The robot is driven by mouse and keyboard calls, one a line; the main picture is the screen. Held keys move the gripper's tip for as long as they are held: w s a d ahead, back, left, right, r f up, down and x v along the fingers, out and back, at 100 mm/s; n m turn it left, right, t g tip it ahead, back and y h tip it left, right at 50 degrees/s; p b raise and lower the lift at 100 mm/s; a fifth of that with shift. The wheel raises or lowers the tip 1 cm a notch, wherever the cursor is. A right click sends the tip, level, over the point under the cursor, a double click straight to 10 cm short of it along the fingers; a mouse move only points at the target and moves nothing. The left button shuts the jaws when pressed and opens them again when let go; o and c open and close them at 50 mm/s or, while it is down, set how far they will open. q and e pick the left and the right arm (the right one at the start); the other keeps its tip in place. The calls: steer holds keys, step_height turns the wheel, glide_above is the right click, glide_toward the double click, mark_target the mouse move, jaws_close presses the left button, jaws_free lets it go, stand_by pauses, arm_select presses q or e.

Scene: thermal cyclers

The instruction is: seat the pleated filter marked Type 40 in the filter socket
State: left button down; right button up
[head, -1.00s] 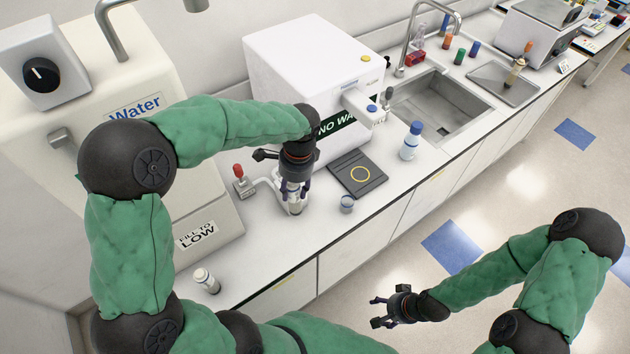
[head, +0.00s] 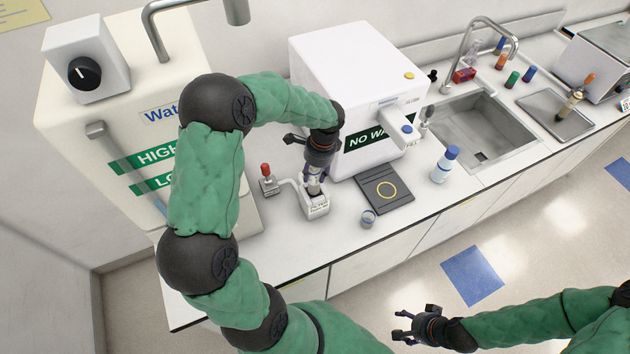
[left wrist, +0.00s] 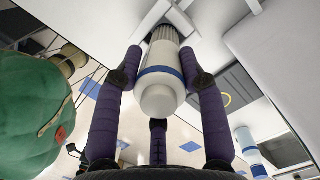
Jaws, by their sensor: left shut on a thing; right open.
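My left gripper (head: 315,180) points down and is shut on a white cylindrical filter (left wrist: 161,85) with a blue band and a pleated grey end. In the left wrist view the fingers stand on both sides of it. The filter socket (head: 316,208) is a small white block with a dark opening on the counter, directly under the gripper. The filter's pleated end is at the socket; whether it is in it I cannot tell. No type marking on the filter is readable. My right gripper (head: 412,324) is open and empty, over the floor in front of the counter.
A red-knobbed valve (head: 267,179) stands left of the socket. A small cup (head: 368,218), a dark pad with a yellow ring (head: 386,189) and a blue-capped bottle (head: 445,165) are to its right. A white machine (head: 358,90) and a water tank (head: 120,110) stand behind.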

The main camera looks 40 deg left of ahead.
mark_target(314, 182)
arm_select(q)
step_height(314, 182, down, 4)
steer(key=shift+s+r, duration=0.1)
steer(key=shift+f, duration=0.35)
steer(key=c, duration=0.7)
jaws_free()
steer(key=shift+f, duration=0.1)
